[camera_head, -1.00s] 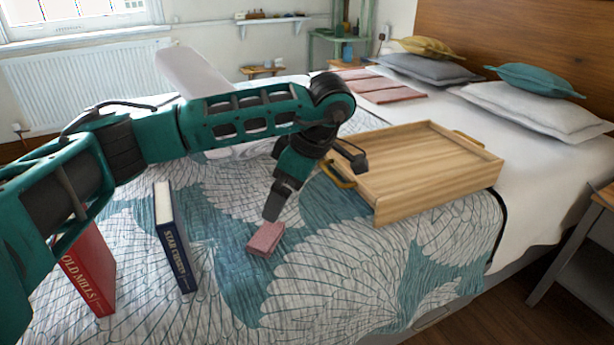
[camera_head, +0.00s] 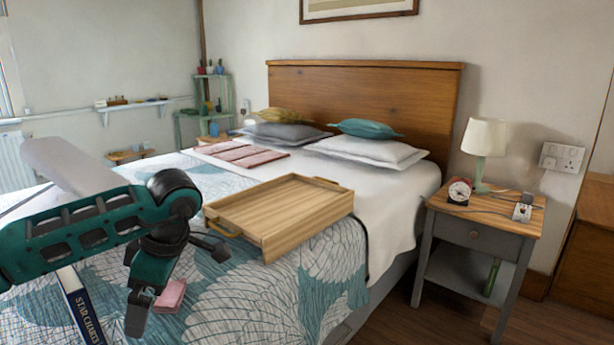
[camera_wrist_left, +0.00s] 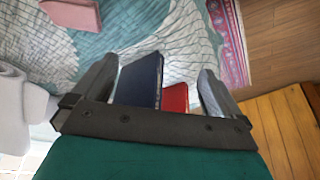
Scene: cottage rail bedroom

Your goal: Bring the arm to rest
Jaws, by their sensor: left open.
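My left gripper (camera_head: 138,312) hangs open over the near part of the bed, at the lower left of the head view. Its two fingers also show in the left wrist view (camera_wrist_left: 155,85), with nothing seen gripped between them. A small pink folded thing (camera_head: 171,295) lies on the bed just right of the gripper. A blue book, Star Charts (camera_head: 82,308), stands left of the gripper. The wrist view shows the blue book (camera_wrist_left: 140,78) and a red book (camera_wrist_left: 176,97) beyond the fingers. My right gripper is not in view.
A wooden tray (camera_head: 268,238) with handles lies on the bed (camera_head: 385,228), right of my arm. Pillows lie by the headboard (camera_head: 360,105). A nightstand (camera_head: 480,235) with a lamp (camera_head: 485,140) and clock (camera_head: 459,190) stands right of the bed. Floor shows at the lower right.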

